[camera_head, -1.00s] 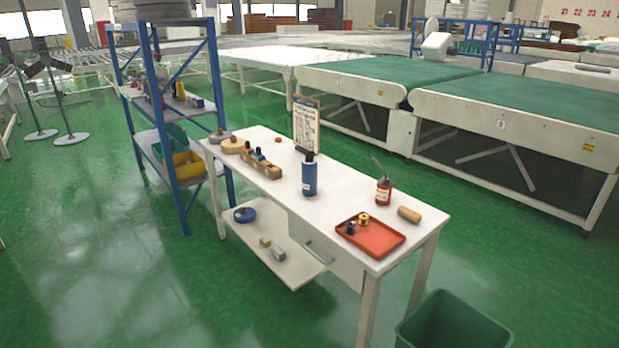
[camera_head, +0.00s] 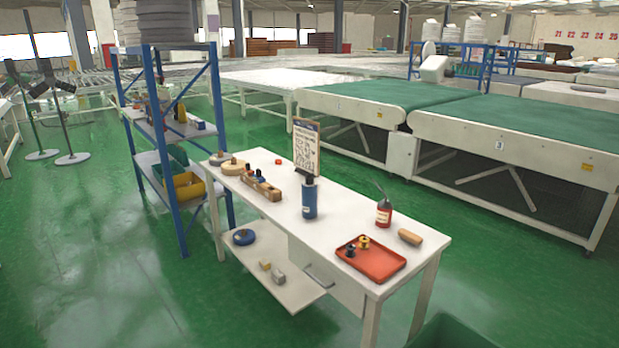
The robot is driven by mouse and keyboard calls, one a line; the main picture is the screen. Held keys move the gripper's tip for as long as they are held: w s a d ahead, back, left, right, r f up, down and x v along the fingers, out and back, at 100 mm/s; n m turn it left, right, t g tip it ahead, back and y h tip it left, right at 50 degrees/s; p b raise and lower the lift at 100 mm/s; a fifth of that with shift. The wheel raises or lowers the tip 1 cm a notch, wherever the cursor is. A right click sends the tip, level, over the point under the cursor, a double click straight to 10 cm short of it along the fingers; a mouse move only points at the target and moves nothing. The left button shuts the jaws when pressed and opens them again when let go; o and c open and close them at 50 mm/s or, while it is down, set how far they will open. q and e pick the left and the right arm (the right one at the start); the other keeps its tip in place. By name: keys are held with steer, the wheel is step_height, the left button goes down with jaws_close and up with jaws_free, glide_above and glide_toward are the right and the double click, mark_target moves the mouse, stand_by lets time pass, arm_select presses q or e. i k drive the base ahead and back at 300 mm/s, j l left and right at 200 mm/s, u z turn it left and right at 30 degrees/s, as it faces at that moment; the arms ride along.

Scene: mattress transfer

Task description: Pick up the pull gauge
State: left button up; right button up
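I cannot tell for sure which item is the pull gauge. On the white workbench (camera_head: 280,215) stand a blue bottle with a black top (camera_head: 309,200) and a red can with a thin spout (camera_head: 384,213). A red tray (camera_head: 378,266) near the front holds a small black piece (camera_head: 349,251) and a yellow piece (camera_head: 363,242). A wooden cylinder (camera_head: 410,237) lies beside the tray. A wooden block with small items (camera_head: 261,188) and round wooden pieces (camera_head: 233,168) sit at the far left end. Neither gripper is in view.
A blue-framed shelf (camera_head: 184,160) with a yellow bin (camera_head: 184,187) stands left of the bench. An upright notice board (camera_head: 306,147) stands at the back edge. Green conveyors (camera_head: 520,125) lie behind. A green bin (camera_head: 450,335) is at the bottom edge.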

mark_target(308, 192)
steer(key=i+j+z, duration=0.1)
steer(key=z, duration=0.35)
steer(key=i+j+z, duration=0.15)
steer(key=z, duration=0.35)
steer(key=i+j+z, duration=0.15)
steer(key=j, duration=0.25)
steer(key=i+j+z, duration=0.15)
steer(key=j, duration=0.25)
steer(key=i+j+z, duration=0.15)
steer(key=j, duration=0.3)
steer(key=i+j+z, duration=0.15)
steer(key=j, duration=0.35)
steer(key=i+j+z, duration=0.15)
steer(key=j, duration=0.3)
steer(key=i+j, duration=0.1)
steer(key=j, duration=0.4)
steer(key=i+j, duration=0.1)
steer(key=j, duration=0.4)
steer(key=i+j, duration=0.1)
steer(key=j, duration=0.4)
steer(key=i+j, duration=0.1)
steer(key=j, duration=0.4)
steer(key=k+l, duration=0.2)
steer(key=k, duration=0.25)
steer(key=i+j, duration=0.2)
steer(key=i, duration=0.25)
